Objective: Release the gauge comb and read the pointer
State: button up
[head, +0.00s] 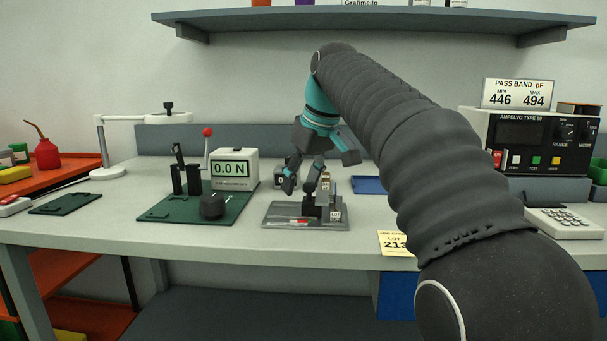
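A gauge fixture with a flat grey base (275,213) stands at the middle of the bench. It carries a black block, an upright grey and tan part, and a small red and white strip (303,221) low at the front. I cannot make out which part is the comb, nor any pointer reading. My gripper (299,187) points down just above the fixture. Its two dark fingertips show a gap between them, so it looks open. Whether the right fingertip touches the fixture's top cannot be told.
Left of the fixture, a green plate (170,213) carries a red-knobbed lever and a force display (234,169) reading 0.0 N. A blue tray (369,185) lies behind right. A meter (527,142) and a calculator (564,223) stand far right. My arm covers the bench's right middle.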

aim_at(315, 202)
jog(key=v, duration=1.2)
dwell(0.4)
